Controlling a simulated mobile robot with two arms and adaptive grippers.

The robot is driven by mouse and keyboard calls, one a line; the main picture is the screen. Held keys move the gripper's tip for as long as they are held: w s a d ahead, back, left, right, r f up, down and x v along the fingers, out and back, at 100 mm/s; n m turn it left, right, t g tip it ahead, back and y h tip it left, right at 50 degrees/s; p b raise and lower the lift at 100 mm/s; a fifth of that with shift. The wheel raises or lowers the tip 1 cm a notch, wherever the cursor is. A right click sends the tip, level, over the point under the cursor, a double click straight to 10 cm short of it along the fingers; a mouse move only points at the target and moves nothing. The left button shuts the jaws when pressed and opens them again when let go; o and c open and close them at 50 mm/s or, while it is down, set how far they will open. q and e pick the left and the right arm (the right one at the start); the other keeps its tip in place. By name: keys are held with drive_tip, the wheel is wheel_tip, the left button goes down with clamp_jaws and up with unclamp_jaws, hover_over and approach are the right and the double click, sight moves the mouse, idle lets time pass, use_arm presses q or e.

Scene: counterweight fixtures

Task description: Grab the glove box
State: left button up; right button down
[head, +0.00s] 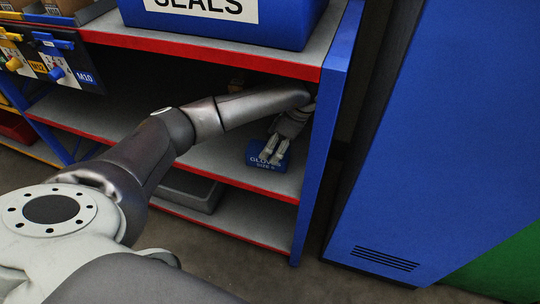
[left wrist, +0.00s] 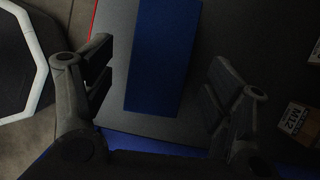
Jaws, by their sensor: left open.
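The glove box (head: 254,156) is a small blue box with white lettering that reads as gloves, on the middle shelf of the rack near its right end. My right gripper is not in view.
The red-edged upper shelf (head: 205,42) holds a blue SEALS bin (head: 270,28) above my arm. A blue upright (head: 328,135) closes the rack's right end. A grey tray (head: 190,190) is on the lower shelf. In the wrist view, M12 cartons (left wrist: 297,122) lie to the right.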

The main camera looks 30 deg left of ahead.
use_arm(q)
drive_tip(key=shift+a+f, duration=0.15)
drive_tip(key=shift+f, duration=0.5)
drive_tip(key=b+x, duration=0.1)
drive_tip(key=x, duration=0.3)
drive_tip(key=shift+f, duration=0.1)
drive_tip(key=c, duration=1.3)
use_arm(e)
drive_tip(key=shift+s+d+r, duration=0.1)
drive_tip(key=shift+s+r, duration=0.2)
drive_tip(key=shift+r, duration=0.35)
